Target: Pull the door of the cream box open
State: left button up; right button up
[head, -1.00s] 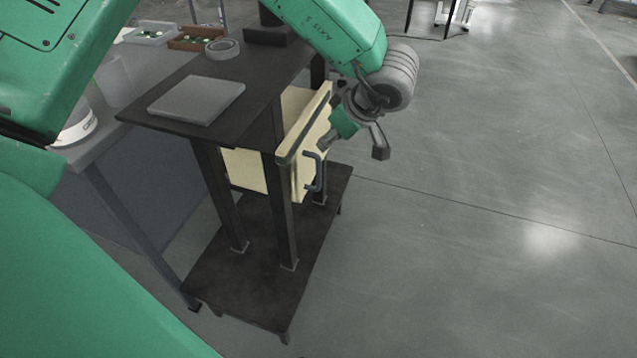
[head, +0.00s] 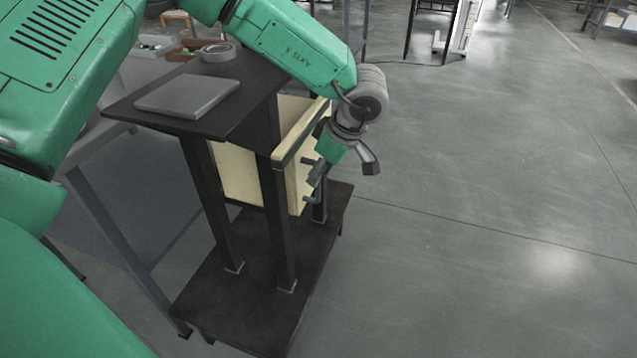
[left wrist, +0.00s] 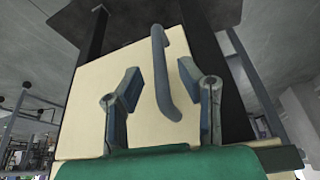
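The cream box (head: 238,172) sits under the dark top of a stand, between its posts. Its door (head: 295,188) is on the side facing right, and I see no clear gap around it. The door fills much of the left wrist view (left wrist: 88,105). A dark bar handle (head: 317,188) stands out from the door; it is upright in the left wrist view (left wrist: 163,75). My left gripper (head: 341,168) is in front of the door at the handle. Its fingers (left wrist: 158,88) are apart, with the handle between them, not visibly clamped. My right gripper is not in view.
The stand's top (head: 150,117) carries a flat grey slab (head: 187,96) and a tape-like ring (head: 218,52). Its dark lower shelf (head: 245,290) is bare. A grey table (head: 130,190) stands on the left. The floor (head: 480,220) to the right is clear.

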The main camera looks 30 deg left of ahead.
pick_arm(q)
jog(key=shift+x, duration=0.85)
jog(key=shift+a, duration=0.1)
grip_shut()
jog(key=shift+r, duration=0.1)
